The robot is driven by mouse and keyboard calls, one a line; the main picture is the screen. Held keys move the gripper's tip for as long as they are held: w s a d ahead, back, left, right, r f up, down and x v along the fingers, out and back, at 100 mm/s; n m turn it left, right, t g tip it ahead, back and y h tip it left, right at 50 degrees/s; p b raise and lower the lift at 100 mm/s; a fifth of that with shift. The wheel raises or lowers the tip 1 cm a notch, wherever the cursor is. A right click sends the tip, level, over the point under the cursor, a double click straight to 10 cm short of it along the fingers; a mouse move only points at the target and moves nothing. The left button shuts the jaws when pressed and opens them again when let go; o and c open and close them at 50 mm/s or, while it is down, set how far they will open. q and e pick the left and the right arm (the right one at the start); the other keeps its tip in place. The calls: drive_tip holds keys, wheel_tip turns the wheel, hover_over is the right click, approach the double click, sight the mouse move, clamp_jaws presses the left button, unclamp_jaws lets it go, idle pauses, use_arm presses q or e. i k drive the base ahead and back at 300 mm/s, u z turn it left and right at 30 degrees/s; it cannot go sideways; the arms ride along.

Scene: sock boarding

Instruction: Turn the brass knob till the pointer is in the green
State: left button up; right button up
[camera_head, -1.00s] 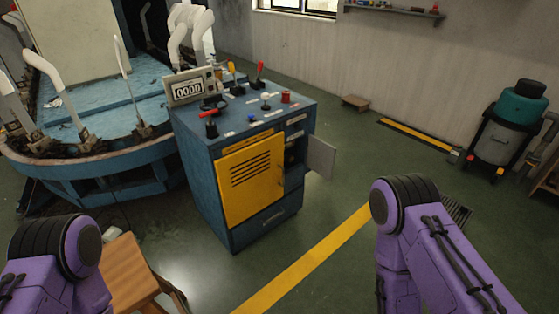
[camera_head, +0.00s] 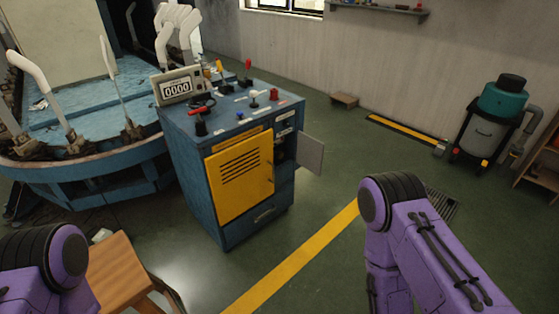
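A blue control cabinet (camera_head: 178,165) with a yellow louvred door (camera_head: 240,178) stands ahead, left of centre. No brass knob, pointer or green zone can be made out at this distance. A small grey side door (camera_head: 311,153) stands open at the cabinet's right, beside a dark recess (camera_head: 283,153) whose contents are too small to tell. On top are a counter reading 0000 (camera_head: 177,88), a red-handled lever (camera_head: 199,112), a red knob (camera_head: 274,94) and other controls. Only purple links of my arms show at the lower left and lower right. Both grippers are out of view.
A round blue machine (camera_head: 95,180) with upright white forms is close on the cabinet's left. A wooden stool (camera_head: 118,268) is at lower left. Green floor with a yellow line (camera_head: 300,258) is open right of the cabinet.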

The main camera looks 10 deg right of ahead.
sight(280, 155)
drive_tip(key=u, duration=0.4)
drive_tip(key=k, duration=0.25)
drive_tip(key=z, duration=1.7)
drive_tip(key=i, duration=0.85)
drive_tip(key=z, duration=0.65)
drive_tip(key=i, duration=1)
drive_tip(key=u, duration=0.6)
drive_tip(key=i, duration=0.85)
drive_tip(key=u, duration=0.95)
drive_tip(key=i, duration=0.35)
drive_tip(key=u, duration=0.35)
